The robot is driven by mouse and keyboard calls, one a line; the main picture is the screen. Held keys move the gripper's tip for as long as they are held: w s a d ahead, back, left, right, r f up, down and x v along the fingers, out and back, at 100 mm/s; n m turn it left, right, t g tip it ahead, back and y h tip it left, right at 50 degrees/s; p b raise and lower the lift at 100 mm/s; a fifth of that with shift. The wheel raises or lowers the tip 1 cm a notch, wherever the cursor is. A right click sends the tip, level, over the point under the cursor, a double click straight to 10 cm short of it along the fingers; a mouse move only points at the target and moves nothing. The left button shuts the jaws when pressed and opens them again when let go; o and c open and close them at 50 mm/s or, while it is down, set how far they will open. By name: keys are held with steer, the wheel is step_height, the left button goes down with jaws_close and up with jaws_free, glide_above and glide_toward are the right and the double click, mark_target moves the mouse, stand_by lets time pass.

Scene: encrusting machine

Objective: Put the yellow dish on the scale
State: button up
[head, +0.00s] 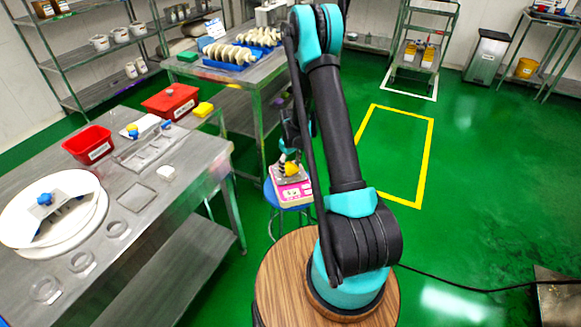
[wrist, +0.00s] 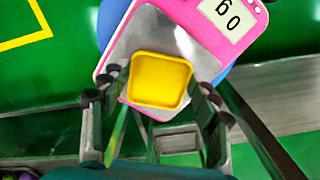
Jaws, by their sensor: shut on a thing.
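The yellow dish (wrist: 160,80) is a small square dish. My gripper (wrist: 161,90) is shut on it, with one finger at its left side and one at its right. In the wrist view the dish overlaps the near edge of the metal plate of the pink scale (wrist: 258,22). I cannot tell whether the dish touches the plate. In the head view the scale (head: 294,190) sits on a blue stool (head: 288,203), with the dish (head: 291,169) at its plate. My arm hides part of the gripper there.
A steel table (head: 165,205) on the left holds red bins, a yellow block (head: 203,109), clear moulds and white discs. Another table behind carries a blue tray (head: 237,60) of pale pieces. Shelves line the back. Green floor with a yellow outline (head: 428,150) is open on the right.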

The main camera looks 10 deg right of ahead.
steer(key=shift+f, duration=0.45)
stand_by(0.3)
steer(key=o, duration=1.1)
steer(key=o, duration=0.4)
steer(key=shift+c, duration=0.2)
steer(key=shift+r, duration=4)
